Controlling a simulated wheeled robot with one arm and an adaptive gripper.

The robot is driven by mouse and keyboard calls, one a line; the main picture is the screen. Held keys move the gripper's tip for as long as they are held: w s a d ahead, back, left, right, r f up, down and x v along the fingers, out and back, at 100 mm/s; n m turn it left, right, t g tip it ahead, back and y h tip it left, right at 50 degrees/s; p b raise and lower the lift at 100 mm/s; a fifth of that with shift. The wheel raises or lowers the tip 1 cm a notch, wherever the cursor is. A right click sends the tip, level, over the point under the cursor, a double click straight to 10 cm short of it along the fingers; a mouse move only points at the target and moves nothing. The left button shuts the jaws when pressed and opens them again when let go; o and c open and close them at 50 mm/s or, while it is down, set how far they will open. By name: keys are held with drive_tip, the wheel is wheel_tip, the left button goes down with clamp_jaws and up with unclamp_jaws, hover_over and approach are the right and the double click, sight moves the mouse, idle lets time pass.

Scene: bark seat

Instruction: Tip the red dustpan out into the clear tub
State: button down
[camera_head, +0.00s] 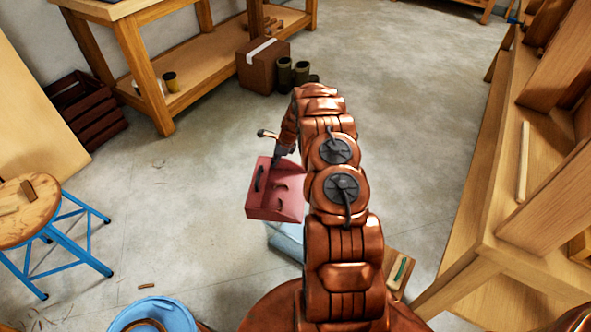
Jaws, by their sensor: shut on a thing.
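The red dustpan (277,207) hangs above the floor left of my copper arm, with a few dark curled pieces in it. My gripper (281,156) is small and dark at the pan's far edge and is shut on the dustpan; the arm partly hides the grip. A short handle-like end sticks out just left of the gripper. The clear tub (284,243) shows just below the dustpan's near edge in the picture. The dustpan and my arm hide much of it, and I cannot see what is inside.
A blue-legged stool (70,237) with a round wooden top stands at left. A round blue object (160,313) is at bottom left. A wooden bench (510,215) runs along the right. A cardboard box (262,66) stands at the back. Open floor (420,110) lies right of my arm.

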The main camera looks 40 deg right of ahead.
drive_tip(key=s+d+f+m+b, duration=0.1)
drive_tip(key=d+f+b, duration=0.1)
drive_tip(key=d, duration=0.1)
drive_tip(key=s+d+f+m+t+b, duration=0.1)
drive_tip(key=s+d+f+m+b, duration=0.1)
drive_tip(key=d+f, duration=0.1)
drive_tip(key=s+d+f+m+t+h+b, duration=0.1)
drive_tip(key=s+d+f+m+b, duration=0.1)
drive_tip(key=d+f, duration=0.1)
drive_tip(key=shift+d, duration=0.2)
idle(0.5)
drive_tip(key=s+r+t+b, duration=0.1)
drive_tip(key=b, duration=0.6)
drive_tip(key=s+r+t+b, duration=0.1)
drive_tip(key=t+b, duration=0.1)
drive_tip(key=b, duration=0.5)
drive_tip(key=shift+d+r, duration=0.15)
drive_tip(key=shift+d, duration=0.25)
idle(0.4)
drive_tip(key=s+d+r+t+y+b, duration=0.2)
drive_tip(key=s+r+t+y+b, duration=0.1)
drive_tip(key=s+t+b, duration=0.4)
drive_tip(key=shift+s+d+r+t+b, duration=0.35)
drive_tip(key=shift+s+r+b, duration=0.3)
drive_tip(key=shift+s, duration=0.5)
idle(0.4)
drive_tip(key=shift+r, duration=0.1)
idle(0.9)
